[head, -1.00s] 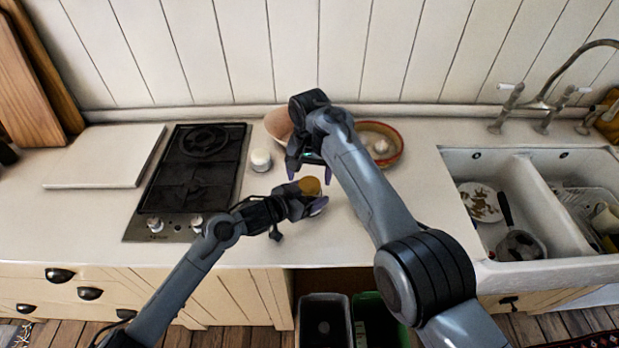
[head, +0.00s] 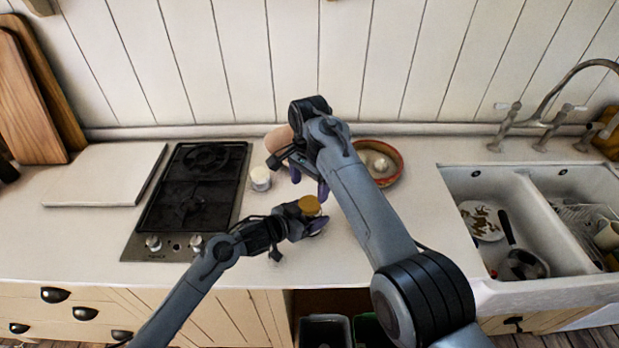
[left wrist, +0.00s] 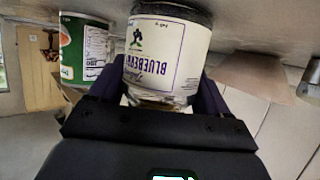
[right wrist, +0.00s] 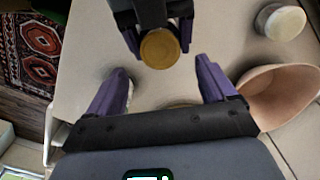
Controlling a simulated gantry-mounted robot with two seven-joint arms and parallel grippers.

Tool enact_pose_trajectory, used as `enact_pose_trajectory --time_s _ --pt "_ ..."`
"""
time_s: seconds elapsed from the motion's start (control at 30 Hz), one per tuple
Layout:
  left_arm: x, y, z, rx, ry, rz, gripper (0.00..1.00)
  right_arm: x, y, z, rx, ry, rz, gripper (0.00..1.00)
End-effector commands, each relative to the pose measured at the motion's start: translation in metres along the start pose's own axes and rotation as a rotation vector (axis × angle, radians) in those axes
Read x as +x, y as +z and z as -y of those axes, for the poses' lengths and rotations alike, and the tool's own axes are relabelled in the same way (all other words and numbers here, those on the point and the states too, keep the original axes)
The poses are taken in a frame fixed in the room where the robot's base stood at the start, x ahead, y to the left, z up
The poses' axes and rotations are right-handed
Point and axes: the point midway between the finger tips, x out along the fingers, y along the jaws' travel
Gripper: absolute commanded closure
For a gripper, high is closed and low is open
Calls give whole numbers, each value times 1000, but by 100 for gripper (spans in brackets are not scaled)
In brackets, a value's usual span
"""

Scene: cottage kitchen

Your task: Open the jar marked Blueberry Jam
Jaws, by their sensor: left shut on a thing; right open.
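The jar marked Blueberry (left wrist: 165,50), with a white label, shows in the left wrist view, where it appears upside down. My left gripper (head: 314,214) is shut around its sides over the counter. Its gold lid (head: 309,205) is on top and also shows in the right wrist view (right wrist: 159,48). My right gripper (right wrist: 163,88) is open and empty. It points down toward the lid, which lies just beyond its fingertips and apart from them. In the head view my right gripper (head: 308,180) is partly hidden by its own arm.
A white-lidded jar (head: 260,178) stands left of the grippers by the black hob (head: 192,190). A pinkish bowl (right wrist: 282,95) and a red-rimmed bowl (head: 397,160) stand behind. A can with a green label (left wrist: 85,48) shows beside the jar. The sink (head: 470,180) is at right.

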Motion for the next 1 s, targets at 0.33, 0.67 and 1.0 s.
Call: enact_pose_trajectory --time_s 0.33,0.67,1.0 --pt "0 0 0 0 -1 1 100 44 0 0 -3 1 1 16" --pt "0 0 0 0 0 1 100 57 0 0 -4 -1 0 16" --pt "0 0 0 0 0 1 100 57 0 0 -4 -1 0 40"
